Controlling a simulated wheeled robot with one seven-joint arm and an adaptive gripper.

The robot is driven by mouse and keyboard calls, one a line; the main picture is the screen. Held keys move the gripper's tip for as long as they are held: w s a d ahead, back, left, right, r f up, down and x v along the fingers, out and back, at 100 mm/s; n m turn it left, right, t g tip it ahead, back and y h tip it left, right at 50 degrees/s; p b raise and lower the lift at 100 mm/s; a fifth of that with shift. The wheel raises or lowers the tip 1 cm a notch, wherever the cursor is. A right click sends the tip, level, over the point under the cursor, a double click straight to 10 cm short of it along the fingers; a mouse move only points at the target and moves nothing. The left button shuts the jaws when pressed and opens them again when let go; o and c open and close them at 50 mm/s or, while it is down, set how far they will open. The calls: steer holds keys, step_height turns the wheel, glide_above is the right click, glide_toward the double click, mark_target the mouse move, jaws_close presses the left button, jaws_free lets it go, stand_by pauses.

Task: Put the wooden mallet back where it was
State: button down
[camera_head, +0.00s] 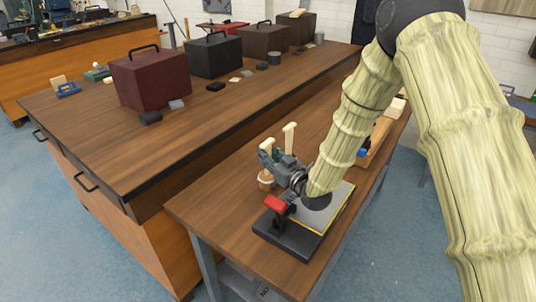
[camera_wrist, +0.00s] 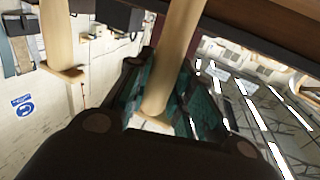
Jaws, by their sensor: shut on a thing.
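My gripper (camera_head: 270,157) is over the narrow brown workbench, shut on a pale wooden mallet (camera_head: 268,144). The mallet stands roughly upright, its small wider end just above the fingers. The wrist view shows its handle (camera_wrist: 178,45) between the teal finger pads. A second, similar pale wooden piece (camera_head: 289,136) stands upright beside it, apart from the fingers; it also shows in the wrist view (camera_wrist: 60,35). A round wooden part (camera_head: 266,181) shows below my gripper. I cannot tell whether it is the mallet's lower end or a separate holder, nor whether it touches the bench.
A black-based device with a red part (camera_head: 275,204) and a grey plate (camera_head: 322,212) sits close by my wrist. A wooden tray (camera_head: 376,145) lies farther along the narrow bench (camera_head: 220,205). Several boxes, including a maroon one (camera_head: 150,78), stand on the larger bench.

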steer(key=shift+f, duration=0.15)
steer(key=c, duration=1.3)
jaws_free()
steer(key=shift+o, duration=0.2)
steer(key=shift+r, duration=0.2)
steer(key=b+v, duration=0.2)
steer(key=v, duration=1)
steer(key=shift+r, duration=0.1)
